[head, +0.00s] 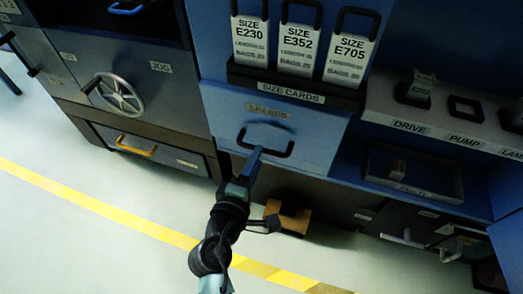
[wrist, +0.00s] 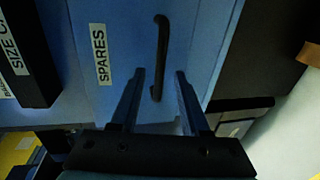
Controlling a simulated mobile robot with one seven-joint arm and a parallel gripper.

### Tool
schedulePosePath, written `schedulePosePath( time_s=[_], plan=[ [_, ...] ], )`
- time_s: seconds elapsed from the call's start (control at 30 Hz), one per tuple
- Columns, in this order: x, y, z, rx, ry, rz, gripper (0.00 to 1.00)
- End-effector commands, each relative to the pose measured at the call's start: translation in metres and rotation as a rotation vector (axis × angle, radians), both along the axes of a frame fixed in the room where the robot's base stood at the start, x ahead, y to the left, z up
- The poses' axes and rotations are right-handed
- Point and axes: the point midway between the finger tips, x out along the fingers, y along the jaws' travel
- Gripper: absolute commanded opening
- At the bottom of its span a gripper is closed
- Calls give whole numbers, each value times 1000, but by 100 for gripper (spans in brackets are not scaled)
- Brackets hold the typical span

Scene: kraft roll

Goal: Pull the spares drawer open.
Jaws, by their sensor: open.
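The spares drawer (head: 222,107) has a light blue front and sits below the size cards shelf. Its label reads SPARES in the wrist view (wrist: 100,54). The drawer looks shut. Its black bar handle (head: 284,154) is partly hidden behind my gripper in the head view. The handle also shows upright in the wrist view (wrist: 161,45). My gripper (head: 257,152) is in front of the drawer. In the wrist view my gripper (wrist: 160,74) is open, its two fingers on either side of the handle's lower end. I cannot tell whether they touch it.
A black rack of size cards (head: 294,90) stands just above the drawer. A brown box (head: 287,218) lies on the floor below. A handwheel (head: 119,94) and a drawer with a yellow handle (head: 137,145) are on the left.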

Motion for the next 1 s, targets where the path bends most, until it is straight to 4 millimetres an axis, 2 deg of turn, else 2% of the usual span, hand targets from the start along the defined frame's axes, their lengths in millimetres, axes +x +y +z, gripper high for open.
schedulePosePath(
  time_s=[0.1, 0.3, 0.67, 0.9, 0.93, 1.0],
  plan=[
    [21, -7, -6, 1, -3, -2, 46],
    [40, -13, -10, 2, -2, 0, 46],
    [44, -15, -10, 1, 0, 0, 46],
    [44, -14, -10, 1, 0, 0, 4],
    [44, -14, -10, 1, 0, 0, 0],
    [44, -14, -10, 1, 0, 0, 0]
  ],
)
